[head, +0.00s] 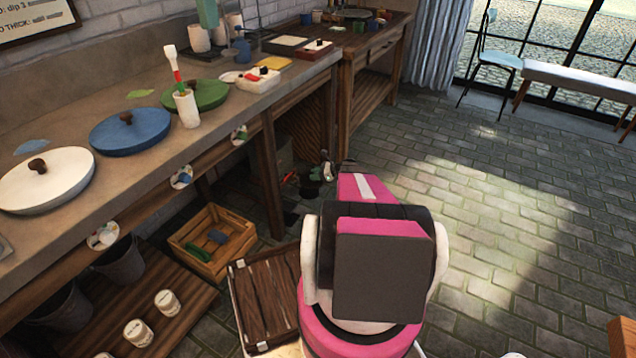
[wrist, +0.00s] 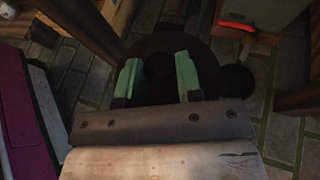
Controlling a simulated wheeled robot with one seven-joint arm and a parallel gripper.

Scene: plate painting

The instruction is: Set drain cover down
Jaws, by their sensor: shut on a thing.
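My gripper (wrist: 158,62) shows in the wrist view with its two green fingertips apart, shut on a dark part between them. This seems to belong to a dark round disc, the likely drain cover (wrist: 152,42), under and around the fingertips near the floor. A smaller dark round patch (wrist: 237,80) shows just right of the disc; whether it is the drain opening I cannot tell. In the head view my gripper (head: 316,172) is small and partly hidden behind my arm, low beside the bench. Shadow hides whether the disc touches the floor.
A red-handled thing (wrist: 238,27) lies close at the upper right in the wrist view. Bench legs (head: 268,175) stand nearby. A wooden crate (head: 212,240) sits left under the bench (head: 150,165). The brick floor (head: 500,190) to the right is open.

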